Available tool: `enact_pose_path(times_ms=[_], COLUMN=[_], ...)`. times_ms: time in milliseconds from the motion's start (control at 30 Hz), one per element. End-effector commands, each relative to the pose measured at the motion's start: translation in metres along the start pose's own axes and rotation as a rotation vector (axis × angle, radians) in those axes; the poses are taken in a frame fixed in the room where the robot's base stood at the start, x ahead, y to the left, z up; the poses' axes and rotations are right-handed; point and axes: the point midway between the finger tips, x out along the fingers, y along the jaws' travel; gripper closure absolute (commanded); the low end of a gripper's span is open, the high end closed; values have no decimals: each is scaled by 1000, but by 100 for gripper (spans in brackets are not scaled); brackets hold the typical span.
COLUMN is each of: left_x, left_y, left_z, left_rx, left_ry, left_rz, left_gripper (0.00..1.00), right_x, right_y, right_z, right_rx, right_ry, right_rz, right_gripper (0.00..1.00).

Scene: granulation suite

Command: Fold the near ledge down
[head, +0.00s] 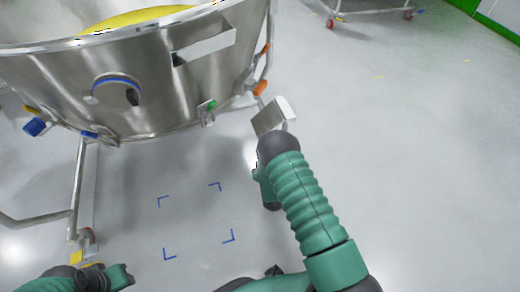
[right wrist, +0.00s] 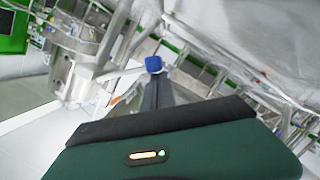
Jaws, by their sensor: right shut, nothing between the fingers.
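A large steel bowl (head: 150,75) on a wheeled frame fills the upper left of the head view. A flat steel ledge (head: 208,44) juts from its side below the rim. A small tilted steel plate with a white edge (head: 268,118) shows just beyond my right wrist; I cannot tell whether it is part of the frame. My right gripper (right wrist: 155,88) is shut and empty in the right wrist view, its tips in line with a blue part (right wrist: 153,64); contact is unclear. My left gripper (head: 118,277) is low at the left, apart from the bowl; its jaws are unclear.
The frame's bent tube and leg (head: 76,195) stand at the left, with a caster near my left arm. Blue corner marks (head: 228,237) outline a clear patch of floor. The floor at the right is open. Another wheeled frame (head: 370,10) stands far back.

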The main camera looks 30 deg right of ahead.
Motion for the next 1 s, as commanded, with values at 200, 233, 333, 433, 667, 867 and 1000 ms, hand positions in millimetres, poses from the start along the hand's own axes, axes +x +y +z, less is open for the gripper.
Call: enact_pose_path(times_ms=[200,233,333,433,667,867,1000], left_x=[18,20,26,33,48,56,60], left_y=[0,0,0,0,0,0,0], left_z=[4,5,6,8,11,13,14], left_rx=[0,0,0,0,0,0,0], left_ry=[0,0,0,0,0,0,0], left_rz=[0,0,0,0,0,0,0], left_gripper=[64,64,64,64,64,64,64], right_x=[7,8,11,14,20,24,25], right_y=[-8,-7,-7,-5,4,12,17], right_z=[31,34,47,59,83,97,103], right_rx=[-200,-229,-320,-412,-602,-727,-785], right_ry=[-1,-1,-1,0,-1,-1,-1], right_rz=[46,54,77,101,150,181,196], right_gripper=[100,100,100,100,100,100,100])
